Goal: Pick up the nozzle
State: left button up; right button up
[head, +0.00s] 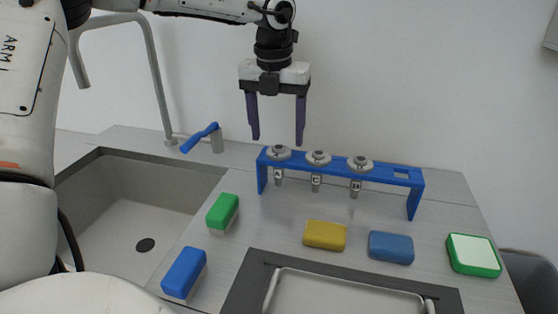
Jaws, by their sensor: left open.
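Several slots run along the blue rack (385,174), which stands on the counter. It holds a left nozzle (279,154), a middle nozzle (318,158) and a right nozzle (360,163), each with a grey round top and a small lettered tip hanging below. The slot at the right end is empty. My left gripper (276,139) points down with its two dark purple fingers apart and nothing between them. Its fingertips are a little above the left nozzle, apparently not touching it. My right gripper is not in view.
A sink (150,205) with a tap (155,75) and blue handle (200,138) is at left. A green block (222,210), blue block (184,272), yellow sponge (325,235), blue sponge (391,247) and green-white sponge (473,254) lie before the rack. A metal tray (345,296) is in front.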

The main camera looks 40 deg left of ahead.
aim_at(279, 147)
pick_arm(q)
jog(key=f, duration=0.3)
jog(key=shift+w+f, duration=0.15)
jog(key=shift+w, duration=0.1)
jog(key=shift+c, duration=0.3)
jog(key=c, duration=1.4)
grip_shut()
